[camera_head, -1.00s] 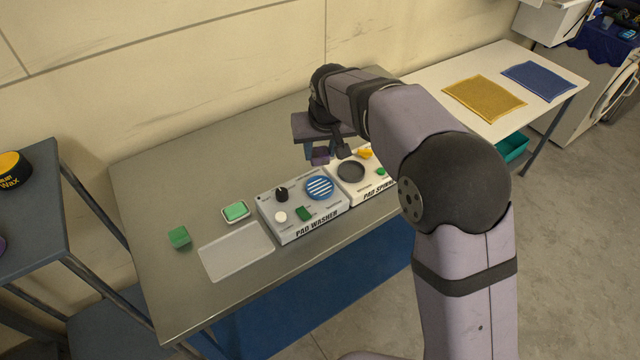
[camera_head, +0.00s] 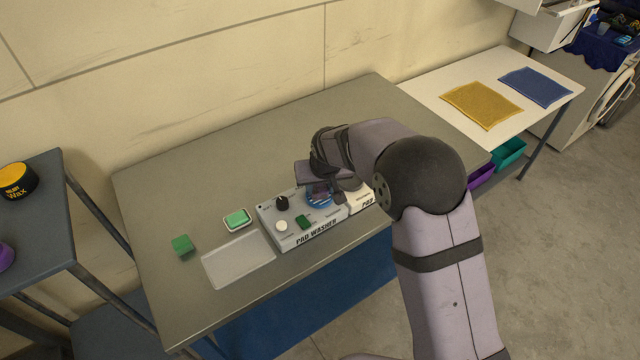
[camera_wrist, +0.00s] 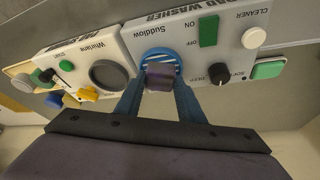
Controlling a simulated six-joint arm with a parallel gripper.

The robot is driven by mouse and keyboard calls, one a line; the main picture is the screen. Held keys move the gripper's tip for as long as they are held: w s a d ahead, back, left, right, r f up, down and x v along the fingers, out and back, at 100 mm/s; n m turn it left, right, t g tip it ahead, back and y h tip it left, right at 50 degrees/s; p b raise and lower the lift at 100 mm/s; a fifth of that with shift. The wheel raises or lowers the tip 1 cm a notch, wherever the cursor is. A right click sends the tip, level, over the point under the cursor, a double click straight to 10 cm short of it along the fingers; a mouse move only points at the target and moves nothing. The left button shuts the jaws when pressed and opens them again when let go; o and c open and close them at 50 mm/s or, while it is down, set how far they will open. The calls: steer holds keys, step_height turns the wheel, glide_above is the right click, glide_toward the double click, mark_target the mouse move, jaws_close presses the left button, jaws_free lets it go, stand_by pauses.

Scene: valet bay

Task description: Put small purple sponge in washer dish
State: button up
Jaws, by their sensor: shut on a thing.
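The small purple sponge (camera_wrist: 162,77) is held between the two blue fingers of my gripper (camera_wrist: 160,88) in the wrist view. My gripper (camera_head: 319,190) is over the washer dish in the head view. The washer dish (camera_wrist: 156,54) is round and blue with white stripes, set in the pad washer (camera_wrist: 185,30). The sponge overlaps the dish's near part in the wrist view; I cannot tell if it touches it. In the head view the dish is partly hidden by my gripper.
The pad spinner (camera_wrist: 85,60) with its dark round dish adjoins the washer. The washer has a black knob (camera_head: 282,203) and a green switch (camera_head: 303,222). A green sponge in a small dish (camera_head: 237,219), a green block (camera_head: 182,245) and a clear tray (camera_head: 238,261) lie left.

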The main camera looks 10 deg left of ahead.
steer(key=shift+f, duration=0.15)
steer(key=shift+f, duration=0.1)
steer(key=o, duration=1)
steer(key=shift+s+r, duration=0.1)
steer(key=shift+r, duration=0.5)
steer(key=b+v, duration=0.3)
steer(key=v, duration=0.8)
steer(key=shift+s, duration=0.15)
